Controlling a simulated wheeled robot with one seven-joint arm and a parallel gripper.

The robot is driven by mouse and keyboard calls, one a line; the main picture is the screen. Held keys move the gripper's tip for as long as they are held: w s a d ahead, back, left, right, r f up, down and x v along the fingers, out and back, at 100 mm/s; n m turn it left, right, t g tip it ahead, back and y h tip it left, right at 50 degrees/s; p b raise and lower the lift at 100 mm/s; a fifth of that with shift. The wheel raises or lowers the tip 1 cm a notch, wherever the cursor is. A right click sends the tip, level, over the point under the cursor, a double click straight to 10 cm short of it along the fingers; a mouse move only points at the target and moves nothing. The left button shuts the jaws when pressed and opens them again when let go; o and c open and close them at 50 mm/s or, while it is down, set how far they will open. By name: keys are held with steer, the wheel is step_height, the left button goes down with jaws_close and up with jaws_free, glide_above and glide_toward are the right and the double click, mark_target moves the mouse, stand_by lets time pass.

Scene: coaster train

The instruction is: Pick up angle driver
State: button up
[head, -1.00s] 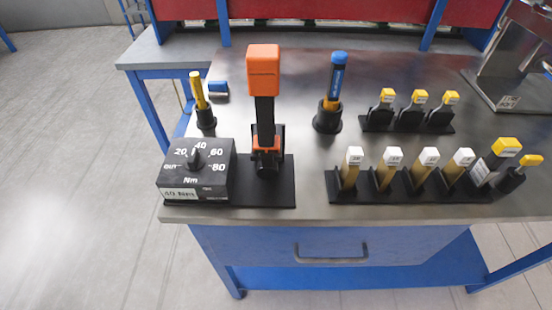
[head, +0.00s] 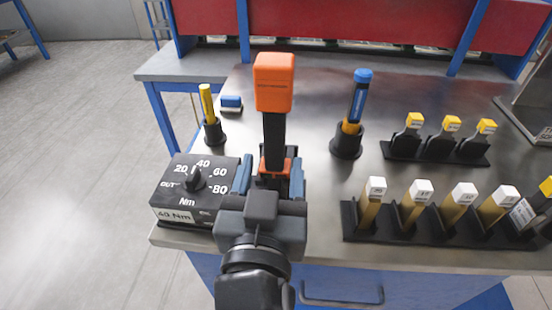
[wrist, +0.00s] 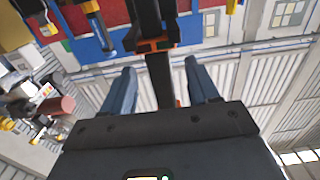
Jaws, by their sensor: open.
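The angle driver, an upright tool with an orange block on top and a black shaft (head: 274,130), stands in its black holder near the front edge of the table. My gripper (head: 270,175) is open in front of it, with one blue finger on each side of its lower part. In the wrist view the black shaft and an orange collar (wrist: 157,45) show between and beyond my open fingers (wrist: 160,82). I cannot tell whether the fingers touch the tool. My gripper hides the holder's base and the tool's lower end.
A black torque dial box (head: 193,187) sits close left of my gripper. A yellow-handled tool (head: 207,103) and a blue-topped tool (head: 357,98) stand behind in holders. Racks of white-capped (head: 420,191) and yellow-capped bits (head: 451,124) are at right.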

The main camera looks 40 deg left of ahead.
mark_target(273, 159)
steer(key=x, duration=0.1)
steer(key=p+x, duration=0.1)
steer(key=x, duration=0.3)
steer(key=shift+w+a+r+p, duration=0.1)
steer(key=shift+r+p, duration=0.2)
steer(key=shift+p, duration=0.1)
steer(key=shift+w+a+f, duration=0.1)
steer(key=shift+w+a, duration=0.05)
steer(key=shift+w, duration=0.15)
jaws_close()
stand_by(0.7)
steer(key=shift+r, duration=0.2)
